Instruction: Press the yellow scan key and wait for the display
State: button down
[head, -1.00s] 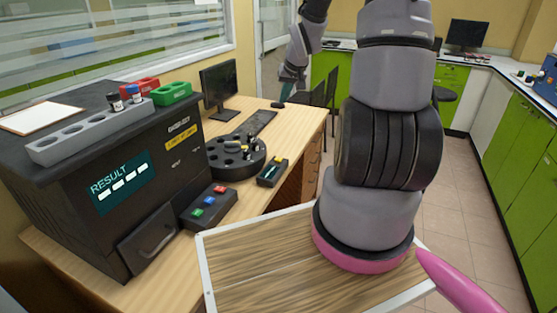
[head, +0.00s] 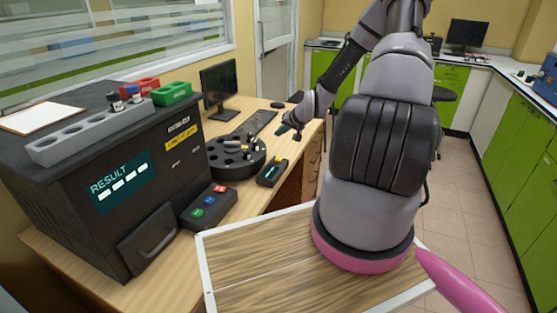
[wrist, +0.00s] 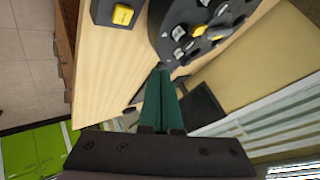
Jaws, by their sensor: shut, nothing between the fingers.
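The yellow scan key (head: 279,161) sits on the far end of a small dark handheld unit (head: 264,180) on the desk. It also shows at the top of the wrist view (wrist: 122,15). The unit has a small teal screen (head: 270,171). The big black analyser's display (head: 119,184) reads RESULT with a row of white bars. My gripper (head: 288,131) is above the desk, beyond and above the yellow key, not touching it. In the wrist view its green fingers (wrist: 160,72) are together with nothing between them.
A round black carousel (head: 228,168) holding several vials stands beside the handheld unit. A pad with red, blue and green keys (head: 208,207) sits in front of the analyser. A monitor (head: 219,86) and keyboard (head: 256,123) stand behind. The wooden tray (head: 260,262) in front is empty.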

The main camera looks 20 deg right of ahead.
aim_at(280, 160)
jog(key=shift+f, duration=0.15)
jog(key=shift+f, duration=4.3)
jog(key=shift+f, duration=0.1)
jog(key=shift+f, duration=0.3)
jog(key=shift+f, duration=0.5)
jog(key=shift+r, duration=0.95)
jog(key=shift+r, duration=2.5)
